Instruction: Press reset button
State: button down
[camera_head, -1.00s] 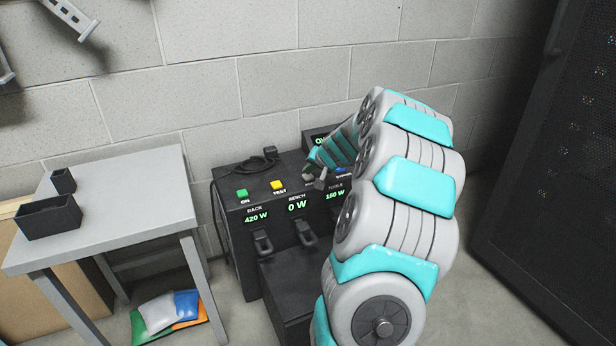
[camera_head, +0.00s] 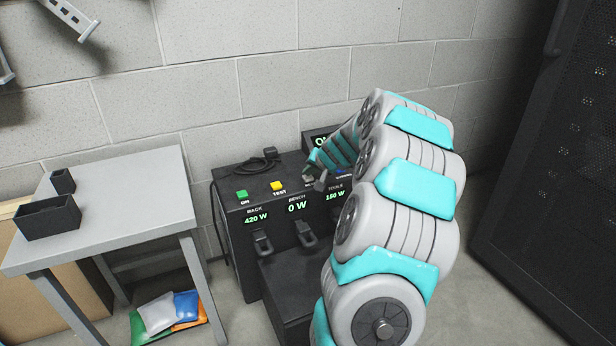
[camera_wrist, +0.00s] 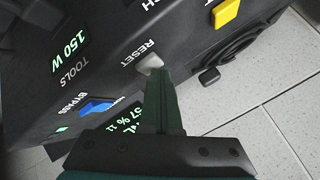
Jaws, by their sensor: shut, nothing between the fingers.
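The power box (camera_head: 235,222) stands against the wall, with coloured buttons along its top edge and lit displays on its front. In the wrist view, the reset button (camera_wrist: 151,63) is a small pale grey cap beside the printed word RESET. My gripper (camera_wrist: 157,76) is shut and empty. Its fingertips are right at the button and cover part of it; I cannot tell whether they touch or press it.
A green ON button (camera_head: 242,195), a yellow TEST button (camera_head: 277,186) and a blue bypass button (camera_wrist: 97,106) are nearby. Switch handles stick out of the front. A grey table (camera_head: 120,200) stands left, a dark rack (camera_head: 550,190) right.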

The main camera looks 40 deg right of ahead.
aim_at(309, 179)
jog(key=shift+r+p, duration=0.35)
jog(key=shift+r, duration=0.35)
jog(key=shift+r, duration=0.1)
jog(key=shift+r+p, duration=1.55)
jog(key=shift+r, duration=0.85)
